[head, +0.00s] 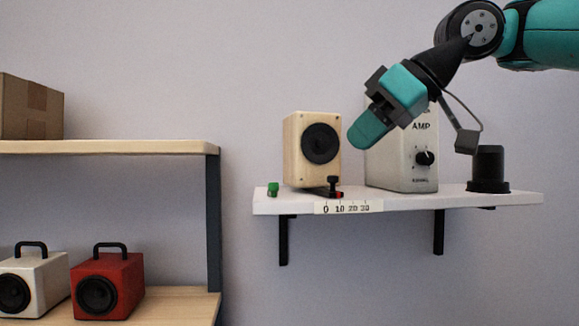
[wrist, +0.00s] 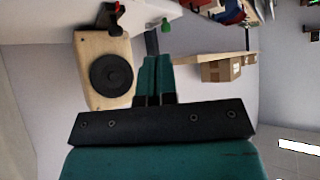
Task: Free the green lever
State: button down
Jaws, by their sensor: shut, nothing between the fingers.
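The green lever (head: 273,188) is a small green piece at the left end of the white wall shelf (head: 420,200). It also shows in the wrist view (wrist: 166,26), beyond my fingertips and apart from them. A wooden speaker (head: 298,152) with a black cone stands on the shelf just right of it. A black-topped piece with red at its base (head: 333,187) sits at the speaker's front right. My gripper (head: 357,140) is shut and empty, angled down to the left, in the air right of the speaker and in front of the amp. Its fingers (wrist: 155,72) lie together in the wrist view.
A light grey amp (head: 402,165) with a knob stands behind my gripper. A black cylinder (head: 489,165) with a cable is at the shelf's right. A printed scale (head: 348,208) marks the shelf's front edge. A rack (head: 120,147) with a cardboard box (head: 30,106) stands left, across a gap.

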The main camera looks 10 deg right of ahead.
jog(key=b, duration=0.2)
send_near(292, 201)
jog(key=x, duration=0.5)
jog(key=shift+s+a+r, duration=0.1)
jog(key=shift+a+r, duration=0.05)
jog(key=shift+a, duration=0.1)
jog(key=shift+w+a+r+p, duration=0.15)
jog(key=shift+w+a+p, duration=0.2)
jog(key=shift+a, duration=0.15)
jog(key=shift+w+a+r+p, duration=0.15)
jog(key=shift+w+a+p, duration=0.05)
jog(key=shift+w+a, duration=0.25)
jog(key=shift+w+a+f, duration=0.15)
jog(key=shift+w+a, duration=0.15)
jog(key=shift+a, duration=0.1)
jog(key=shift+f+b, duration=0.1)
jog(key=shift+b, duration=0.25)
